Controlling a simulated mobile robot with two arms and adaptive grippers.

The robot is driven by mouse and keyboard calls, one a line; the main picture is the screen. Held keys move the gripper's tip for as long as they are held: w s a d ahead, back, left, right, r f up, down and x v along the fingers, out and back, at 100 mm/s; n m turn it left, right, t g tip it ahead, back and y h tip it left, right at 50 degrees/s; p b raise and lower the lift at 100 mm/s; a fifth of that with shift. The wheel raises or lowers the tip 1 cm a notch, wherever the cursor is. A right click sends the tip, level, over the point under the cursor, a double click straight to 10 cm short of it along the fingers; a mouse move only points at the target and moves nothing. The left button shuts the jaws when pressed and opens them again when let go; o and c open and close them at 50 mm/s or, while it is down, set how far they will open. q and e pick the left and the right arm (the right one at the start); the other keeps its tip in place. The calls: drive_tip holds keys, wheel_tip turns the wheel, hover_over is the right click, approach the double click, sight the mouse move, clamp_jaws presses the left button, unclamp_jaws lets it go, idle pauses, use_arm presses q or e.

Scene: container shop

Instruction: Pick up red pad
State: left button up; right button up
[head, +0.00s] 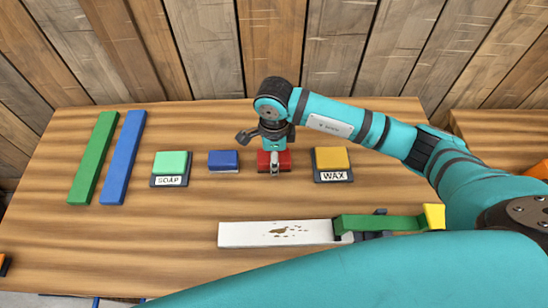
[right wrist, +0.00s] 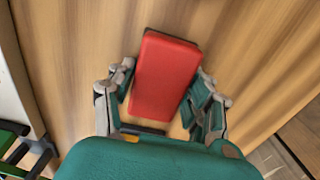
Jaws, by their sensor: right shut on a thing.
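The red pad (head: 264,161) is a small red block near the back middle of the table, between the blue pad and the wax pad. My right gripper (head: 275,160) reaches down onto it from above and hides part of it. In the right wrist view, the red pad (right wrist: 165,75) lies between the two fingers of my right gripper (right wrist: 163,88), one on each long side, and the gripper is shut on it. I cannot tell whether the pad is clear of the table. My left gripper is not in view.
A small blue block (head: 223,161) and the soap pad (head: 171,164) stand left of the red pad; the wax pad (head: 332,160) stands right. Green (head: 94,158) and blue (head: 124,158) strips lie far left. A stained white board (head: 240,234) with a green-and-yellow fixture (head: 380,223) lies in front.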

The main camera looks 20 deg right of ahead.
drive_tip(key=shift+r, duration=0.1)
drive_tip(key=shift+r, duration=0.55)
wheel_tip(320, 180, up, 2)
drive_tip(key=shift+r+b, duration=0.15)
drive_tip(key=shift+b, duration=0.5)
drive_tip(key=s+a+b, duration=0.1)
drive_tip(key=s+a, duration=0.1)
drive_tip(key=s, duration=0.2)
drive_tip(key=s+a+r+b, duration=0.1)
drive_tip(key=s+a, duration=0.2)
drive_tip(key=s, duration=0.2)
drive_tip(key=s+a, duration=0.2)
drive_tip(key=s, duration=0.3)
drive_tip(key=shift+s+a+r+b, duration=0.15)
drive_tip(key=shift+r+b, duration=0.05)
drive_tip(key=shift+b, duration=0.2)
